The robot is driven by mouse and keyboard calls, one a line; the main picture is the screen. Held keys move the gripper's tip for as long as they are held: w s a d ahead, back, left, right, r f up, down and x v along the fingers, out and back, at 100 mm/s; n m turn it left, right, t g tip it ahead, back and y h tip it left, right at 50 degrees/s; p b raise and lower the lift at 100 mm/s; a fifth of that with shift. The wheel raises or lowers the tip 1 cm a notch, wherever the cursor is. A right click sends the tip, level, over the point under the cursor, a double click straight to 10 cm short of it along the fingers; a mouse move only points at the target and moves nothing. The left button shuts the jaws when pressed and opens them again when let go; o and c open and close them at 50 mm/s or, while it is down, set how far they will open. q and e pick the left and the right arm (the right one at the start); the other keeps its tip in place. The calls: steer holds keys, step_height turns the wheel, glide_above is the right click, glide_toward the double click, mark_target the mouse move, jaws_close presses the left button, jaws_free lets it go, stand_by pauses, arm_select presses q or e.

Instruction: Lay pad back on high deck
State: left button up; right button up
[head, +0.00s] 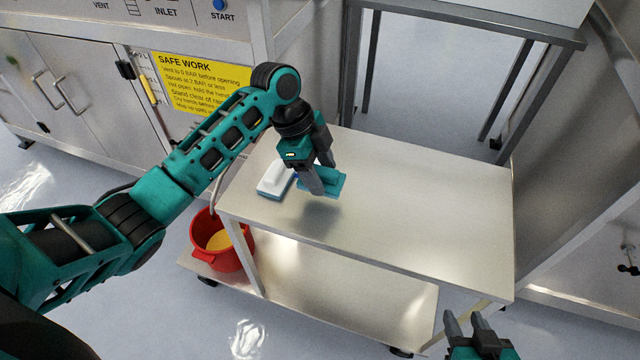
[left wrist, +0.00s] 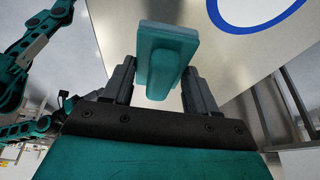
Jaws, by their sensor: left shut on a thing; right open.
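A teal pad (head: 332,185) with a raised grip is held in my left gripper (head: 318,178). In the left wrist view the pad (left wrist: 168,52) sits between the two fingers of the left gripper (left wrist: 160,85). My right gripper (head: 468,322) is open and empty at the lower right.
A white block with a blue-grey base (head: 274,178) lies on the deck just left of my left gripper. A red bucket (head: 228,258) with something yellow inside stands on the lower shelf (head: 340,300). The deck's right side is clear. Steel cabinets (head: 70,85) stand behind.

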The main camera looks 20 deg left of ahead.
arm_select(q)
steer(key=shift+f, duration=2.35)
steer(key=o, duration=0.9)
steer(key=shift+r, duration=0.1)
steer(key=v, duration=1.2)
